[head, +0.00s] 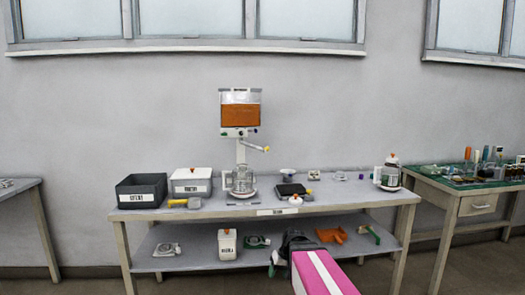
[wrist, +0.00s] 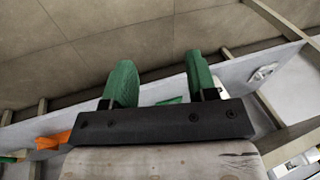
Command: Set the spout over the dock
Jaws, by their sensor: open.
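The canister pump (head: 240,112) stands at the back of the bench, with orange liquid in its clear tank. A clear glass jar (head: 242,181) stands below the tank, left of the spout tip. I cannot tell which part is the dock. My gripper (head: 294,243) is low in front of the bench, well below and apart from the spout. In the wrist view its two green fingers (wrist: 160,82) are spread, with nothing between them.
The bench (head: 340,196) also carries a dark bin (head: 141,190), a white bin (head: 191,182), a black scale-like device (head: 291,190) and a capped bottle (head: 390,175). Several items, including an orange piece (head: 331,235), lie on the lower shelf. The wall above the bench is clear.

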